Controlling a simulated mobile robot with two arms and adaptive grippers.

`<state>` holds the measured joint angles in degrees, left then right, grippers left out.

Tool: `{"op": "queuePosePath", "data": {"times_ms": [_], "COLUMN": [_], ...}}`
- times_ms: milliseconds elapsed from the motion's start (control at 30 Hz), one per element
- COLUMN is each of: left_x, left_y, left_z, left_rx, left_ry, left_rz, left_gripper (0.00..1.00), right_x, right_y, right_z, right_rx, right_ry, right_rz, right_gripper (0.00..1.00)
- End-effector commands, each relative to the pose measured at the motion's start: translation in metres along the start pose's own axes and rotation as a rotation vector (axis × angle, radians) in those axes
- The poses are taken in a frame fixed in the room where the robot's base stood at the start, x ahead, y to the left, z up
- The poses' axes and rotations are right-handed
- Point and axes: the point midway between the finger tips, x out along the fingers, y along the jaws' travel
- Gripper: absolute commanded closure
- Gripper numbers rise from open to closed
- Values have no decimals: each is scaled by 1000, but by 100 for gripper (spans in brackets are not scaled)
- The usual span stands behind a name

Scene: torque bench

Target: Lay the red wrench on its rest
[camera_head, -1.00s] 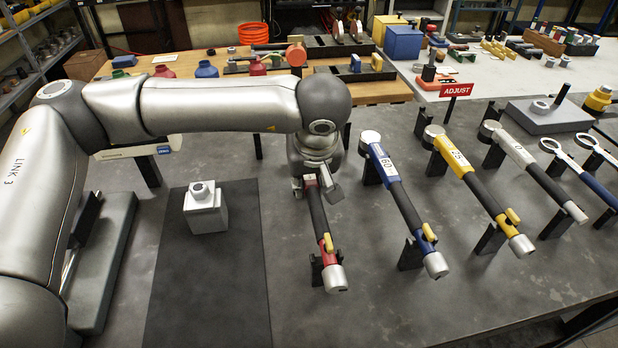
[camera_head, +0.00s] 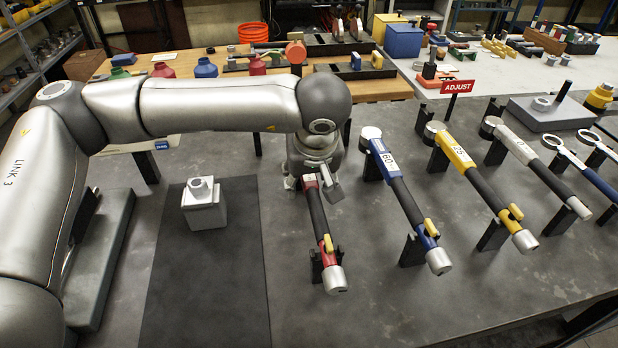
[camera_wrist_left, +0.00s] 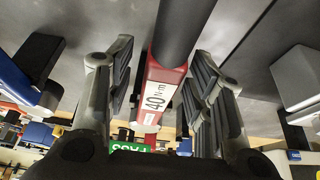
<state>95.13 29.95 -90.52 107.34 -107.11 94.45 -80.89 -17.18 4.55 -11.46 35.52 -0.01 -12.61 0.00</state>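The red wrench (camera_head: 318,218) has a black handle and a silver end. In the head view, its handle sits at the near black holder of its rest (camera_head: 316,267); its head end is hidden under my left gripper (camera_head: 312,186). In the left wrist view, the wrench (camera_wrist_left: 165,85) with a "40 N·m" label runs between the two fingers of my left gripper (camera_wrist_left: 163,95). The fingers are spread, with a gap showing on each side of the wrench. My right gripper is not in view.
A blue wrench (camera_head: 393,184), a yellow wrench (camera_head: 462,163) and a white-marked wrench (camera_head: 517,147) lie on holders to the right. A red ADJUST sign (camera_head: 457,87) stands behind them. A metal block (camera_head: 204,208) stands on the dark mat (camera_head: 210,290) at left.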

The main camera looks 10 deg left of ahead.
Motion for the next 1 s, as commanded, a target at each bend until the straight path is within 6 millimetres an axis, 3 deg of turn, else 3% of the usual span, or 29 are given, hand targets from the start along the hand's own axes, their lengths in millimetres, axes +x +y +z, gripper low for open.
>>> {"op": "queuePosePath", "data": {"times_ms": [233, 367, 800, 1000], "left_x": [2, -7, -93, -115], "left_y": [-1, 0, 1, 0], "left_z": [2, 1, 0, 0], "left_rx": [2, 1, 1, 0], "left_ry": [-4, -2, 1, -1], "left_rz": [-4, 0, 1, 0], "left_gripper": [51, 51, 51, 51], "right_x": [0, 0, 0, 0], "right_y": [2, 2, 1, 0], "right_z": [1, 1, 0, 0], "right_rx": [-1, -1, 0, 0], "right_ry": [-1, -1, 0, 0], "right_rz": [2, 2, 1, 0], "right_gripper": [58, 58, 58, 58]}}
